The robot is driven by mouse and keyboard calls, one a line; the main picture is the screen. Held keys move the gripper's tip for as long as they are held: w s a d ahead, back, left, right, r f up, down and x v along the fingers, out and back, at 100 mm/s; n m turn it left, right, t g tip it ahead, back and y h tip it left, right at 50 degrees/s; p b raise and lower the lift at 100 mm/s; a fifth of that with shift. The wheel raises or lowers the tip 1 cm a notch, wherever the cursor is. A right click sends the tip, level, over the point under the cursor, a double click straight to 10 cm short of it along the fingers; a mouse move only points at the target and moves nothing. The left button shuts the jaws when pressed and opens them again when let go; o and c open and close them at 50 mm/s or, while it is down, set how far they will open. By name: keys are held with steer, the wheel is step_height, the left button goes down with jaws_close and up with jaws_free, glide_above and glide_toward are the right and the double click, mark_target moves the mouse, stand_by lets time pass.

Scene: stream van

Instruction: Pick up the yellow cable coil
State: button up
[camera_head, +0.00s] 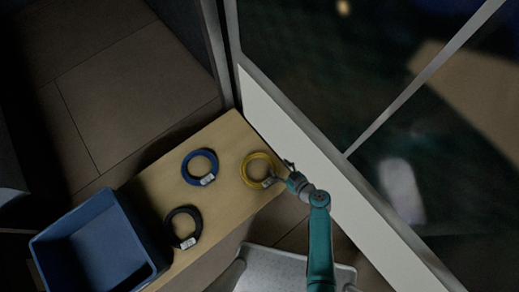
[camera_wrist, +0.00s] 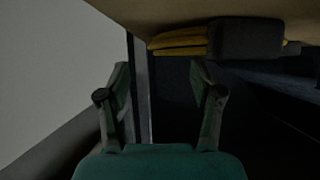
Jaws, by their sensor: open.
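The yellow cable coil (camera_head: 244,169) lies flat at the right end of the wooden table, with a small pale tag on its lower edge. In the wrist view the coil (camera_wrist: 180,43) shows edge-on as stacked yellow strands, partly covered by a dark block, beyond the fingertips. My gripper (camera_head: 279,172) is at the coil's right side, close to its rim; whether it touches cannot be told. In the wrist view my gripper (camera_wrist: 160,76) is open, with nothing between the fingers.
A blue coil (camera_head: 188,164) and a black coil (camera_head: 169,226) lie on the table (camera_head: 222,200) to the left. A blue bin (camera_head: 62,232) stands at the table's lower left. A white wall panel (camera_head: 300,140) with windows runs along the right. A grey chair (camera_head: 265,262) is below.

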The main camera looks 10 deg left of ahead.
mark_target(274, 163)
steer(key=shift+x, duration=2.8)
jaws_close()
